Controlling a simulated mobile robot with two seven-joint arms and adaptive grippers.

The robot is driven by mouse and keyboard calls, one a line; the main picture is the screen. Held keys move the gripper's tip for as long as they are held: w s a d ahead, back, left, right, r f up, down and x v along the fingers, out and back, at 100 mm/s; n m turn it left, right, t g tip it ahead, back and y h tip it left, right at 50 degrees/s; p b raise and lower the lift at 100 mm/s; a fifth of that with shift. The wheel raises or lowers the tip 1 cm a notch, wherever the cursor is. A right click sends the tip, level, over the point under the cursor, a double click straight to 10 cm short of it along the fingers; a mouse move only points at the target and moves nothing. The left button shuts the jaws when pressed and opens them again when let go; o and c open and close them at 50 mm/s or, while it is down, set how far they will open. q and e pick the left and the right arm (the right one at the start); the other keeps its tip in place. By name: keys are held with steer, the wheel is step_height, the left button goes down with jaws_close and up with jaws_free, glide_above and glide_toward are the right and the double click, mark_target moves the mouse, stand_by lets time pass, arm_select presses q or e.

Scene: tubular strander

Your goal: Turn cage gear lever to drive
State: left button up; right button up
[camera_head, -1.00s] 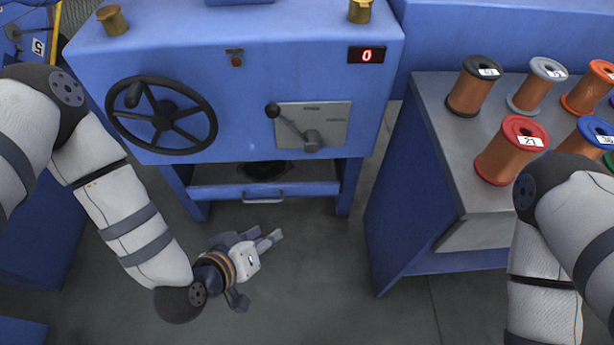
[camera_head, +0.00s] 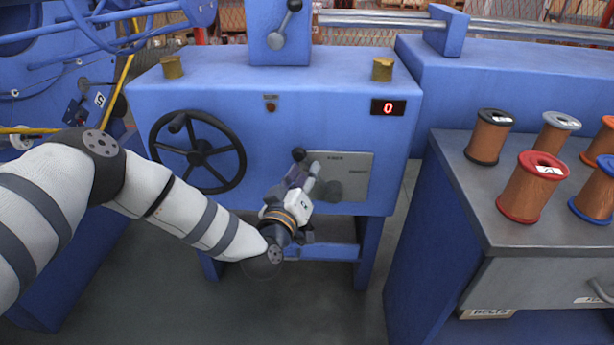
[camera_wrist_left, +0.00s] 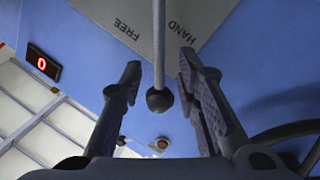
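A grey plate (camera_head: 356,168) on the blue machine's front carries a lever with a black knob (camera_head: 298,154) and a round grey hub (camera_head: 333,191). In the left wrist view the plate (camera_wrist_left: 190,12) reads FREE and HAND; no drive label is legible. There the lever's rod ends in the dark knob (camera_wrist_left: 160,100), between and apart from both fingers. My left gripper (camera_head: 308,172) is in front of the plate's left side and hides part of the lever. In the left wrist view my left gripper (camera_wrist_left: 160,68) is open, holding nothing. My right gripper is out of view.
A black handwheel (camera_head: 197,152) is left of the lever on the same front. A red display (camera_head: 388,107) reads 0. Another black-knobbed lever (camera_head: 278,39) stands above. A grey-topped blue bench (camera_head: 450,165) with several spools is at right.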

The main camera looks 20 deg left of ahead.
arm_select(q)
steer(key=shift+w, duration=0.55)
jaws_close()
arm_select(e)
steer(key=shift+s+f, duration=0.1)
